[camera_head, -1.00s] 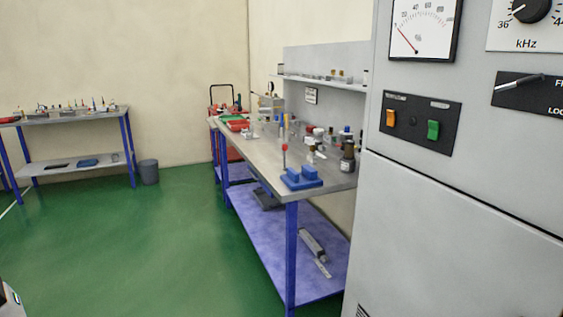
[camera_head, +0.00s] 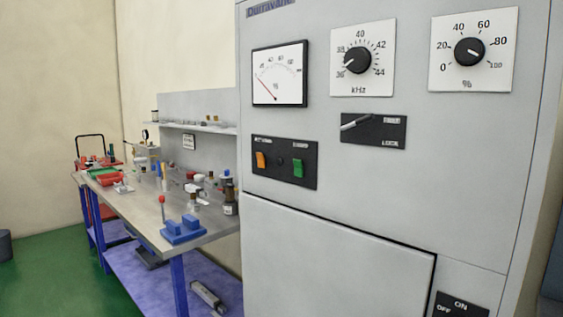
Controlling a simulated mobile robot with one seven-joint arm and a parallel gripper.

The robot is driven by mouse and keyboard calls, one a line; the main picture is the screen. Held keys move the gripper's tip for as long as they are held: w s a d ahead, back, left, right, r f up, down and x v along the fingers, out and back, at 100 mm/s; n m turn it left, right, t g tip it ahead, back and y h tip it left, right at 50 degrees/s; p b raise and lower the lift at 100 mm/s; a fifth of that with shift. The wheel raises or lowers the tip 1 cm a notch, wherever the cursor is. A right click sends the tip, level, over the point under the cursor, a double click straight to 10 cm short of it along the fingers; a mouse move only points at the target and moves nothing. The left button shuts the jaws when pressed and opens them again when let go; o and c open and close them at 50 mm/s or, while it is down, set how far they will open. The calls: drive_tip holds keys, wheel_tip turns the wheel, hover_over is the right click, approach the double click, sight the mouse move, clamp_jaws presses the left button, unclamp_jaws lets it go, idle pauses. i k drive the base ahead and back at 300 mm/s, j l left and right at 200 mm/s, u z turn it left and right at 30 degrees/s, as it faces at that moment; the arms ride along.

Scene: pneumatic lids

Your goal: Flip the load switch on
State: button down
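A grey cabinet (camera_head: 335,240) fills the right half of the view. On its face a black panel carries an orange rocker switch (camera_head: 261,159) on the left and a green rocker switch (camera_head: 298,168) on the right. Small labels above them are too blurred to read surely. A black ON/OFF plate (camera_head: 458,306) is cut off at the bottom edge; its switch is mostly out of view. I cannot tell from the labels which one is the load switch. My gripper is not in view.
The cabinet also bears a needle meter (camera_head: 280,74), a kHz knob (camera_head: 358,60), a percent knob (camera_head: 469,51) and a lever switch (camera_head: 374,130). A cluttered workbench (camera_head: 150,220) stands left of it. Green floor (camera_head: 50,270) is open at lower left.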

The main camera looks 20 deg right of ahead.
sight(260, 157)
drive_tip(key=i+l, duration=0.3)
drive_tip(key=i, duration=0.2)
drive_tip(key=i+l+u, duration=0.1)
drive_tip(key=i+l, duration=0.2)
drive_tip(key=i, duration=0.2)
